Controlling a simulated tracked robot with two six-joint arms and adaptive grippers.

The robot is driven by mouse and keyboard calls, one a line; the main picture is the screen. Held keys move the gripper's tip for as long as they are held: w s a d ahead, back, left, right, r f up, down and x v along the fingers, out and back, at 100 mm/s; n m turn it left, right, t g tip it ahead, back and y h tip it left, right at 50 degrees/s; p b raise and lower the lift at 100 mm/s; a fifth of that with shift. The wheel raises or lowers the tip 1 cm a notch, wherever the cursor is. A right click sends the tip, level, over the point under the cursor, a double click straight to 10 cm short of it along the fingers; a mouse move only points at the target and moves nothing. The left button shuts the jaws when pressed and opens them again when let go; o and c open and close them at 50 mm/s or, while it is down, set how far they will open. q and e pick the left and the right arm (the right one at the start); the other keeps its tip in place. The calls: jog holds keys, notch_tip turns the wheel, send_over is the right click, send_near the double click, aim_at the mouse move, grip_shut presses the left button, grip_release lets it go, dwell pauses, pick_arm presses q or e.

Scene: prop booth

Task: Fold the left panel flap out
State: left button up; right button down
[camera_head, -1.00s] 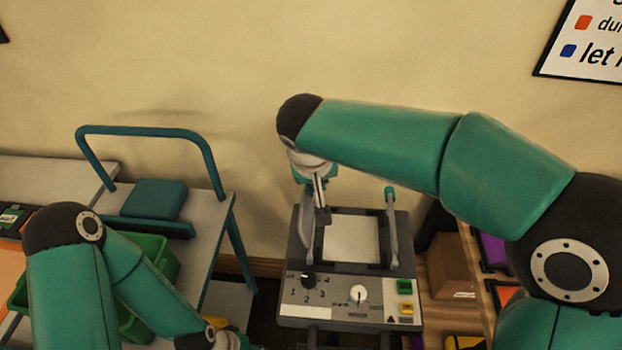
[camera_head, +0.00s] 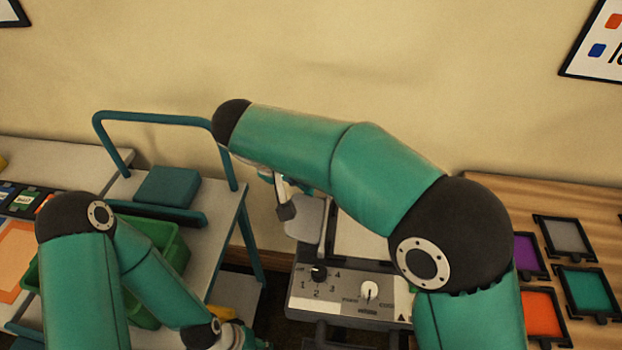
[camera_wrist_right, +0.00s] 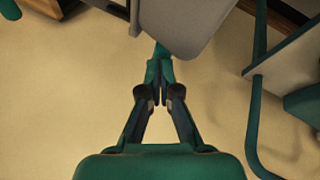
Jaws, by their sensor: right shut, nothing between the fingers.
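The grey control unit (camera_head: 345,292) stands upright at the centre of the head view, its pale middle partly hidden by my right arm. Its left panel flap (camera_head: 308,216) shows as a broad grey face leaning out to the left. My right gripper (camera_head: 286,208) is at the flap's left edge, largely hidden behind my forearm. In the right wrist view my gripper (camera_wrist_right: 160,78) is shut and empty, with its tips beside a large grey plate (camera_wrist_right: 190,22); contact is unclear.
A grey trolley with a teal rail (camera_head: 150,118) and a teal block (camera_head: 167,187) stands left of the unit, with a green crate (camera_head: 165,240) nearby. Framed colour tiles (camera_head: 588,290) lie on a wooden shelf at the right. The wall is behind.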

jog(key=shift+a+f, duration=0.3)
jog(key=shift+f, duration=0.1)
dwell(0.6)
jog(key=shift+r+p, duration=0.4)
jog(key=shift+r, duration=0.4)
jog(key=shift+r, duration=0.1)
notch_tip(320, 180, up, 9)
